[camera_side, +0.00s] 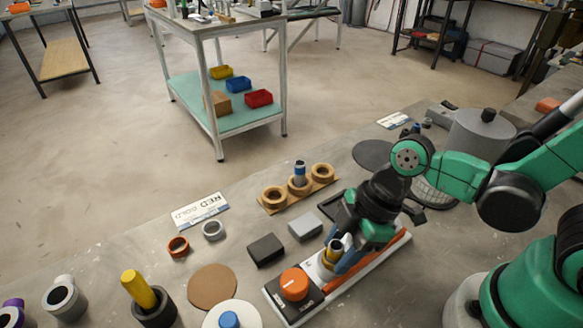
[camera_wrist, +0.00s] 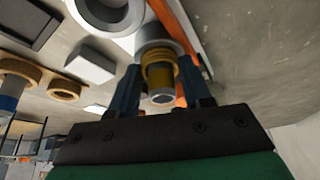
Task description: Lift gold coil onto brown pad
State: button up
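The gold coil (camera_wrist: 160,70) shows in the wrist view as a gold ring around a short gold-and-grey cylinder, on a pale round seat. In the side view the gold coil (camera_side: 331,257) is partly hidden by a blue finger, at the middle of the long white and orange jig. My gripper (camera_side: 342,258) points down over it. In the wrist view my gripper (camera_wrist: 163,80) has its blue fingers on either side of the coil, with small gaps visible, so it looks open. The brown pad (camera_side: 213,286) is a flat empty disc on the table, left of the jig.
An orange knob (camera_side: 294,284) stands on the jig's near end. Black (camera_side: 266,250) and grey (camera_side: 305,227) blocks lie behind the jig. A wooden rack (camera_side: 298,196) with rings is farther back. A white disc with a blue knob (camera_side: 230,319) is near the pad.

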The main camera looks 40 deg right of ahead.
grip_shut()
jog(key=shift+r, duration=0.15)
notch_tip(320, 180, up, 24)
dwell(1.4)
jog(key=shift+r, duration=0.1)
